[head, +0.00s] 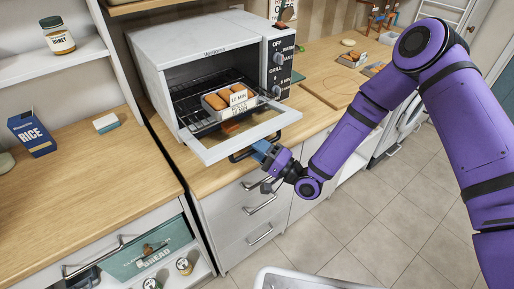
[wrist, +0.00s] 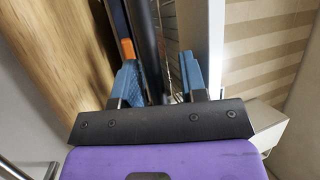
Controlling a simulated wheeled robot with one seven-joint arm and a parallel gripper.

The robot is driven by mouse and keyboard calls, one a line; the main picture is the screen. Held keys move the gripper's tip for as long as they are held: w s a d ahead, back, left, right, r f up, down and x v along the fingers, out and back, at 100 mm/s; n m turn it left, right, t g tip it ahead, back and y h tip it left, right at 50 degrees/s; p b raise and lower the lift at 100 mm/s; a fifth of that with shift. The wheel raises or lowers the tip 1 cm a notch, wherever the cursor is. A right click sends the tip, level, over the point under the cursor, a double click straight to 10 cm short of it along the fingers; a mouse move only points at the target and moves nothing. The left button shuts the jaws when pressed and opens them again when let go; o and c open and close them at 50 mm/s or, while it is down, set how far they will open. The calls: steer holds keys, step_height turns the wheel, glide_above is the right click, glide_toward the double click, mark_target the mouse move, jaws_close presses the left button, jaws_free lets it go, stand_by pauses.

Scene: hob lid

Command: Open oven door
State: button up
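The white oven (head: 185,50) stands on the wooden counter. Its door (head: 222,148) is folded down and forward, so the rack inside shows. The black door handle (head: 240,156) runs along the door's outer edge. My gripper (head: 262,150) is at the right part of this handle. In the wrist view the dark handle bar (wrist: 149,40) lies between the two blue fingers of my gripper (wrist: 158,82). The fingers stand apart, with a gap showing beside the bar, so it does not look clamped.
A tray of rolls (head: 229,98) sits on the rack inside the oven. White drawers (head: 245,205) with handles are below the counter. A honey jar (head: 58,36), a rice box (head: 31,133) and a wooden board (head: 335,87) stand to the sides.

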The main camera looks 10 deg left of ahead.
steer(key=v, duration=1)
steer(key=shift+d, duration=0.25)
steer(key=shift+f, duration=0.1)
steer(key=w+d+r+n+h, duration=0.6)
steer(key=w+d+r+h, duration=0.2)
steer(key=w+r+h, duration=0.25)
steer(key=d+r+t+h, duration=0.2)
steer(key=d+r+h, duration=0.5)
steer(key=d+r, duration=0.65)
steer(key=s+d+r+m+h, duration=0.3)
steer(key=s+d+r+h, duration=0.1)
steer(key=s+d+r, duration=0.7)
steer(key=s+r+m+g, duration=0.1)
steer(key=s+r+g, duration=0.2)
steer(key=s, duration=1.5)
steer(key=shift+s+d+y, duration=0.3)
steer(key=shift+s+y, duration=0.1)
steer(key=shift+y, duration=0.05)
